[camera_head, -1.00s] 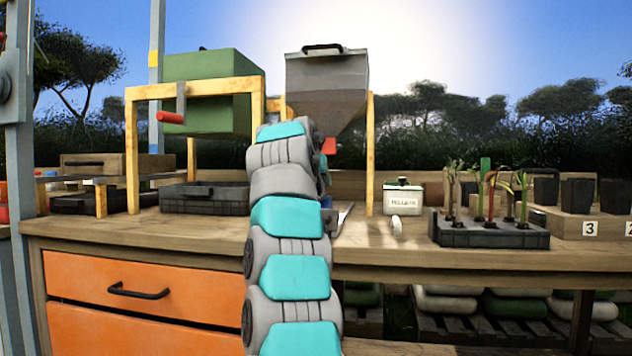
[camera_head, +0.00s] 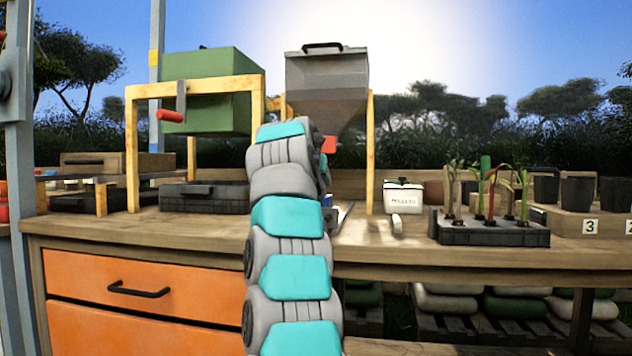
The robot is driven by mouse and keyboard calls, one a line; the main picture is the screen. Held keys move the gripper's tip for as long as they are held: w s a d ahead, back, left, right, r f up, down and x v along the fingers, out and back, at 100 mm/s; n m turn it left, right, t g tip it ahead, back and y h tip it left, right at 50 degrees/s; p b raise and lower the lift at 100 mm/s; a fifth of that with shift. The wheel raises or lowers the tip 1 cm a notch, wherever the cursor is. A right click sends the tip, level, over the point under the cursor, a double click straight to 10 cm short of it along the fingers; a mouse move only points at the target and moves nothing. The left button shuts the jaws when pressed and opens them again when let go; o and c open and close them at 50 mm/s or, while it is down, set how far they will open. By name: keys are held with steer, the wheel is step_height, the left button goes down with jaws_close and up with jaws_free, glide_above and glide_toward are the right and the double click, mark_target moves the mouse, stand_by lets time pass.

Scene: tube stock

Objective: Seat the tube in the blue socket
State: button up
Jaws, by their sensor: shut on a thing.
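I cannot make out the tube of the task. A small dark-blue patch (camera_head: 326,201) shows just right of my arm at bench height; I cannot tell whether it belongs to the blue socket. A black tray (camera_head: 490,234) on the right of the bench holds several thin seedlings, with reddish and green upright parts among them.
A grey hopper (camera_head: 327,80) stands behind my arm, with a green drum (camera_head: 215,90) in a wooden frame to its left. A white pellets tin (camera_head: 403,196) stands right of the hopper. Black pots (camera_head: 578,194) sit on a numbered wooden stand (camera_head: 560,222) at far right.

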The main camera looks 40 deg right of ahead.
steer(key=shift+f, duration=0.2)
stand_by(0.6)
steer(key=o, duration=1.4)
step_height(320, 180, up, 9)
steer(key=p, duration=0.8)
steer(key=shift+p, duration=0.3)
